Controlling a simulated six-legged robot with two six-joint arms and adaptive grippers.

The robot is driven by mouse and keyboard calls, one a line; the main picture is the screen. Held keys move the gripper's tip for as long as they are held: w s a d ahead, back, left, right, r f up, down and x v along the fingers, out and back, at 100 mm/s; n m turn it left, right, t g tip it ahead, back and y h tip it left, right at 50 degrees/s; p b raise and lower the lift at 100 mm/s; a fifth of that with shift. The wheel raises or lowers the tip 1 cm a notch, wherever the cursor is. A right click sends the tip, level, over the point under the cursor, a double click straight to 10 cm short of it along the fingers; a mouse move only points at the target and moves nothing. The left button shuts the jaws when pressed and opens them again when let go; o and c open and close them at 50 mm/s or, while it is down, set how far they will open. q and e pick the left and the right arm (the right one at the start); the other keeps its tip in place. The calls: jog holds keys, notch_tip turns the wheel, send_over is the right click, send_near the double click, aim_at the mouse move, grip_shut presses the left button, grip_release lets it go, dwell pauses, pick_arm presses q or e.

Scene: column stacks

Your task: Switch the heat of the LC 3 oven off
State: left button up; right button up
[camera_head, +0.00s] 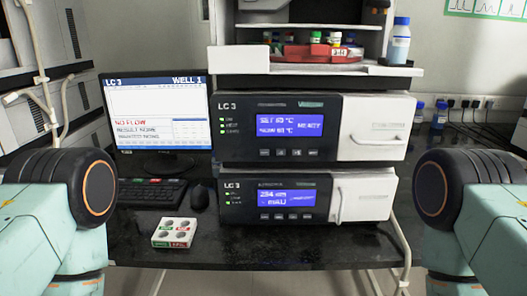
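The LC 3 oven (305,127) is the upper of two stacked units, with a dark front panel and a white door (378,127) that is shut. Its blue display (290,125) shows a set line and a now line in °C, with READY at the right; the digits are hard to read. Three small green lights (222,126) are lit at the panel's left, the middle one apparently labelled HEAT. A row of small buttons (289,152) sits under the display; their labels are too small to read. Neither gripper is in view; only parts of my two arms show at the lower left and right.
A lower LC 3 unit (265,198) stands under the oven. A monitor (160,115), a keyboard (150,192) and a mouse (199,196) are at its left. A small white box (159,236) lies near the black bench's (290,254) front edge. A red tray (312,53) and bottle (399,45) stand above.

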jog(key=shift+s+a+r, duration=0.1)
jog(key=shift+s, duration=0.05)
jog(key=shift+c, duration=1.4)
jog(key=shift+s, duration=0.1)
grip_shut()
